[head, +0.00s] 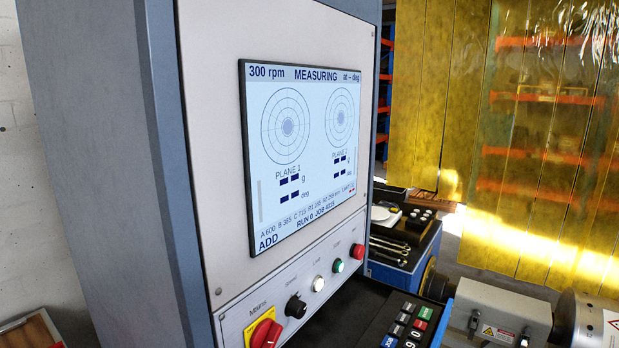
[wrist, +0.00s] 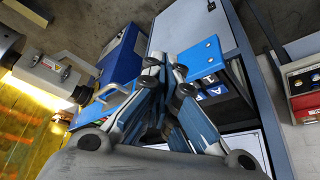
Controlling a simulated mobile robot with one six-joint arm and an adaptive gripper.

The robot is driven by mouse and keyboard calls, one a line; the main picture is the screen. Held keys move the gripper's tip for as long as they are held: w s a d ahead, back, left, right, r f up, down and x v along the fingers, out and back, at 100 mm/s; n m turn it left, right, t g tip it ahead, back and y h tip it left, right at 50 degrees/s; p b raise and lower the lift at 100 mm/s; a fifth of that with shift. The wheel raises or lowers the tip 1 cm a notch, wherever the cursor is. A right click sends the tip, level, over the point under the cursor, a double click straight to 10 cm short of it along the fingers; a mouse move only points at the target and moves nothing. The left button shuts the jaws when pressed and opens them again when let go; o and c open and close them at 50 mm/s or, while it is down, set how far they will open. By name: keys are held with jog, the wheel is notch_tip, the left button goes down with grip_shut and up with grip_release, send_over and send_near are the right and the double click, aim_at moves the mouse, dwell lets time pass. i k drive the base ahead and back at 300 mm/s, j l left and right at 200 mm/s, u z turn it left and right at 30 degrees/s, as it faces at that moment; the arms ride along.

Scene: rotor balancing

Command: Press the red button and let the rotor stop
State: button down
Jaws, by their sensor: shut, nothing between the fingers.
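In the head view the red button (head: 358,251) is the far right one in the row on the cabinet's sloping panel. Nothing covers it there. The screen (head: 300,150) above reads 300 rpm and MEASURING, with two polar plots and dashes for values. My gripper (wrist: 152,68) shows only in the wrist view, shut and empty, its fingertips together in front of the blue and grey machine parts. It is not in the head view. I cannot make out the red button in the wrist view, nor clearly identify the rotor in either view.
Beside the red button are a green button (head: 338,266), a white button (head: 318,283), a black knob (head: 296,306) and a red-and-yellow mains switch (head: 265,334). A keypad (head: 410,326) sits below. Grey machinery (head: 500,312) stands at right, before yellow strip curtains (head: 540,130).

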aim_at(359, 251)
jog(key=l+u, duration=0.65)
jog(key=u, duration=0.15)
